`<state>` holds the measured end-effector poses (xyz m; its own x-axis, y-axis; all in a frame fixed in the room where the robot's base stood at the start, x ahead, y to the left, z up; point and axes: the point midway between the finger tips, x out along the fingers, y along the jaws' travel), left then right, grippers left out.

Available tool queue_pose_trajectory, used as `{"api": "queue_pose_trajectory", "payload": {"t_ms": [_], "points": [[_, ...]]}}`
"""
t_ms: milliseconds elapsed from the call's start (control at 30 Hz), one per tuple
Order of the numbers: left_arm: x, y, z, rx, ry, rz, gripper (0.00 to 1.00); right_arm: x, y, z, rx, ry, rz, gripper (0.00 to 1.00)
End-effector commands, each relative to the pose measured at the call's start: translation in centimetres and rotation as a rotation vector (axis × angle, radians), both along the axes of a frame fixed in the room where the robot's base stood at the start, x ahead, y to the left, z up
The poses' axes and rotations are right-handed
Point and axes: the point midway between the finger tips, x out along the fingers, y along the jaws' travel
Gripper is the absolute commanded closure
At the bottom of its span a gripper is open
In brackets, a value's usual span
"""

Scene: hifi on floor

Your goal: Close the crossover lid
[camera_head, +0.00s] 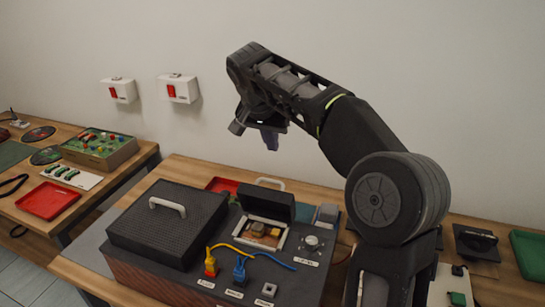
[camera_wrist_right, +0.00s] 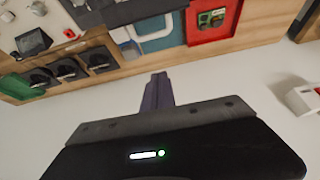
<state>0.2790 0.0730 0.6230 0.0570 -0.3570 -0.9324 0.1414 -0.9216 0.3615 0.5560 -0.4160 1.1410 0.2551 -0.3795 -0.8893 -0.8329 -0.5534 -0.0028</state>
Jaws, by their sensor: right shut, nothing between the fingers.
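The crossover lid (camera_head: 268,204) is a small black lid that stands raised at the back of a pale-framed opening in the dark hifi unit (camera_head: 320,242). Brown and yellow parts (camera_head: 262,231) show inside the opening. My right gripper (camera_head: 270,142) hangs above and behind the lid, in front of the wall, well apart from it. Its purple-grey fingers are together and empty; they also show in the right wrist view (camera_wrist_right: 158,90). The lid cannot be made out for certain in the right wrist view. My left gripper is not in view.
A large black perforated cover with a white handle (camera_head: 168,207) lies on the unit's left part. Yellow and blue cables (camera_head: 240,267) lie in front of the opening. A red tray (camera_head: 222,185) is behind the unit. A second table at left holds a game board (camera_head: 98,148).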

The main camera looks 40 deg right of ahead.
Motion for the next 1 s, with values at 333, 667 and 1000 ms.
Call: {"api": "queue_pose_trajectory", "payload": {"t_ms": [333, 667, 1000], "points": [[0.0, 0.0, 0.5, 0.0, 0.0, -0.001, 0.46, 1.1, -1.9, -4.4, 0.001, 0.005, -0.002, 1.0], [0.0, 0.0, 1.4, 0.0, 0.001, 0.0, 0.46, 1.5, -2.3, -8.6, 0.001, 0.001, 0.002, 1.0], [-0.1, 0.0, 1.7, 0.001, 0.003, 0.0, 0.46, 0.2, -0.3, -9.1, 0.0, 0.0, 0.0, 1.0]]}}
